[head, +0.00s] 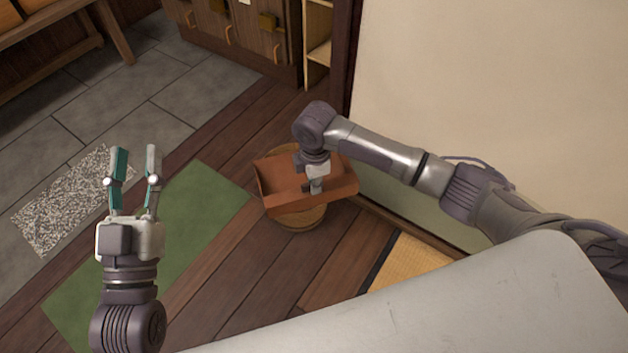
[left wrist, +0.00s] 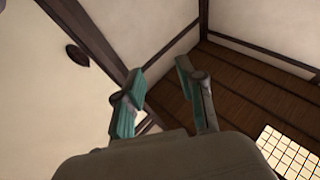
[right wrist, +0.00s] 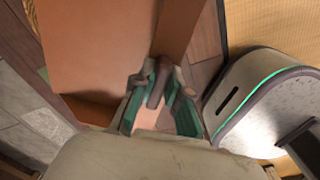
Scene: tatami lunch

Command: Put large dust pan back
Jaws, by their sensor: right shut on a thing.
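The large dust pan (head: 283,180) is a reddish-brown open tray in the middle of the head view. It is above a round wooden basket or tub (head: 299,219), which shows beneath its edges; whether they touch I cannot tell. My right gripper (head: 316,188) is shut on the dust pan from above. In the right wrist view, the dust pan (right wrist: 95,45) fills the upper left, with the fingers (right wrist: 160,100) at its handle area. My left gripper (head: 134,165) is open and empty, pointing up, away from the dust pan; the left wrist view shows its fingers (left wrist: 160,95) apart against the ceiling.
A wall (head: 480,90) stands close to the right of the dust pan. A green mat (head: 180,245) and a speckled mat (head: 72,200) lie on the left. Wooden cabinets (head: 240,40) stand at the back. Wooden floor around the tub is clear. My white base fills the bottom.

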